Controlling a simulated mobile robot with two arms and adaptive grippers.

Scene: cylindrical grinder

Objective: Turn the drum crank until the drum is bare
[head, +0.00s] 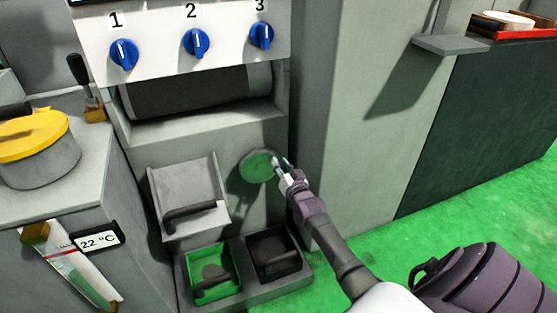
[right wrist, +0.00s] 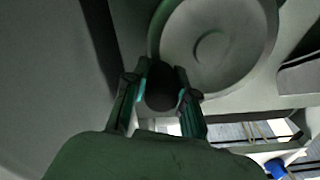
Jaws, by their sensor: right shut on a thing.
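The drum (head: 190,94) lies behind a wide opening under the knob panel; its surface is mostly dark, with a lighter band at its right end. The drum crank is a round disc (head: 258,166) on the machine front, below and right of the drum. In the right wrist view the crank disc (right wrist: 225,35) is a grey plate with a dark round handle knob (right wrist: 161,92) near its rim. My right gripper (head: 281,167) is at the disc's right side; in the right wrist view its fingers (right wrist: 162,88) are shut around the knob. My left gripper is not in view.
Several blue knobs (head: 196,43) are on the panel above. A grey tray with a handle (head: 186,182) and two bins, green (head: 210,284) and black (head: 262,246), sit below. A yellow-lidded pot (head: 38,165) stands left. A grey pillar (head: 345,120) rises close right of my right gripper.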

